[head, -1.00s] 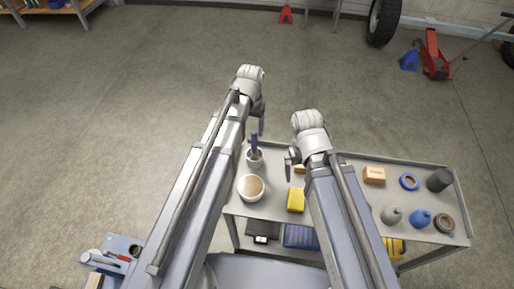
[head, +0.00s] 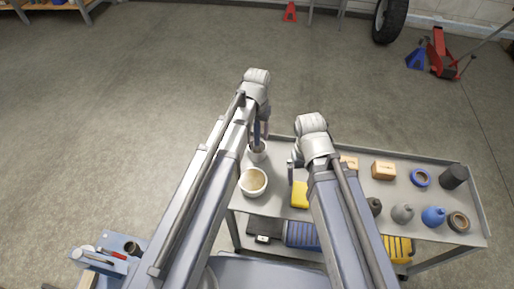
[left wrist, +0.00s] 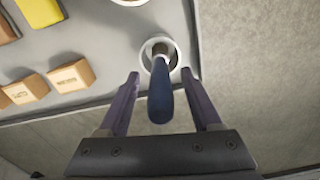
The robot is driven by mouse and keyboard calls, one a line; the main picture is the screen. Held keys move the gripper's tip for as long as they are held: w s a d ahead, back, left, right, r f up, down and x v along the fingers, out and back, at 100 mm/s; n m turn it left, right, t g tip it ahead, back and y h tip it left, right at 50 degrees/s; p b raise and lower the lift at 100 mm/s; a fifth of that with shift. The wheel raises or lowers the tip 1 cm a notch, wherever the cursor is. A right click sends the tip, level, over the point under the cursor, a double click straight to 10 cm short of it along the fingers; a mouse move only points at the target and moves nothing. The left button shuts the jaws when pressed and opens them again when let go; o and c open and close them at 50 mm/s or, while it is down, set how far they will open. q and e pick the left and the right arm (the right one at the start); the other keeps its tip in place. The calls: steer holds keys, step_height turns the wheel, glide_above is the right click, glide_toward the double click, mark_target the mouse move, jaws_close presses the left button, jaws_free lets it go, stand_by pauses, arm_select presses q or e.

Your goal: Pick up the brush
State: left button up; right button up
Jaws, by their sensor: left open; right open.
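The brush (left wrist: 160,98) has a dark blue handle and stands in a small white cup (left wrist: 148,60) near the cart's edge. In the head view the cup (head: 257,153) is partly behind my left arm. My left gripper (left wrist: 160,74) is open, with one finger on each side of the handle and gaps showing on both sides. In the head view my left gripper (head: 263,130) is above the cup. My right gripper (head: 292,165) is open and empty above the cart, right of the cup.
The grey cart (head: 385,202) also holds a white bowl (head: 253,181), a yellow block (head: 300,194), boxes (head: 383,170), a blue tape roll (head: 421,178) and several small bottles. Open floor lies beyond the cart.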

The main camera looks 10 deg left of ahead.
arm_select(q)
steer(key=shift+f, duration=0.5)
steer(key=shift+r, duration=0.15)
steer(key=shift+c, duration=0.2)
jaws_close()
